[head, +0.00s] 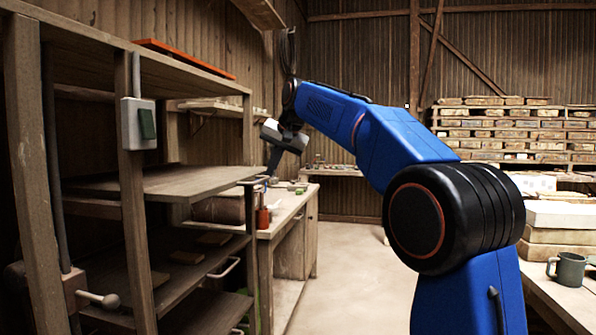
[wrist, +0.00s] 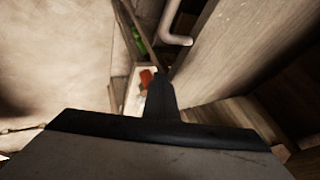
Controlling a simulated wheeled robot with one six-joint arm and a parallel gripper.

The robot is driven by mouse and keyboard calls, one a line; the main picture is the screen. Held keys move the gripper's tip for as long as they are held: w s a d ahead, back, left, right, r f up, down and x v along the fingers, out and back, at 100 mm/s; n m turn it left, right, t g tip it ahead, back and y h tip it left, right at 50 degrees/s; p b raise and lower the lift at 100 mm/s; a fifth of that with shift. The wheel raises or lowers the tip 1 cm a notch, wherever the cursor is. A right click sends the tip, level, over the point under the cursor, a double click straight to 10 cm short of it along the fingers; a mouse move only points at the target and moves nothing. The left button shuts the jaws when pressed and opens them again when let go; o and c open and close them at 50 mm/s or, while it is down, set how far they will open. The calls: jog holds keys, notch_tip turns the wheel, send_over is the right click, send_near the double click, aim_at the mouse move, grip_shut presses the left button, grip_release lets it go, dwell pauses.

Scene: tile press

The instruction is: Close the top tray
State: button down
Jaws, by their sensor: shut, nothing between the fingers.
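The top tray (head: 190,182) is a flat wooden board in the wooden rack at the left. It sticks out past the rack's front post. A pale handle (head: 257,180) shows at its right end. My gripper (head: 270,168) hangs tilted down just above and beside that end, its fingers shut with nothing between them. In the wrist view the shut fingers (wrist: 160,85) point toward a pale bent handle (wrist: 180,39) beside a wooden board (wrist: 225,60), apparently the tray. I cannot tell whether the fingers touch the tray.
A lower tray (head: 195,262) with a curved handle (head: 224,268) lies beneath. A switch box (head: 139,124) is on the rack post. A workbench (head: 285,215) with a red bottle (head: 262,216) stands behind. Open floor (head: 345,260) lies in the middle; a mug (head: 570,269) stands at right.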

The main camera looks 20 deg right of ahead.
aim_at(244, 171)
jog(key=w+a, duration=0.1)
jog(key=a, duration=0.1)
jog(key=w+a, duration=0.2)
jog(key=a, duration=0.1)
jog(key=w+a, duration=0.1)
jog(key=a, duration=0.1)
jog(key=shift+w+a, duration=0.3)
jog(key=shift+a, duration=0.1)
jog(key=shift+w+a, duration=0.35)
jog(key=shift+a, duration=0.25)
jog(key=shift+r, duration=0.1)
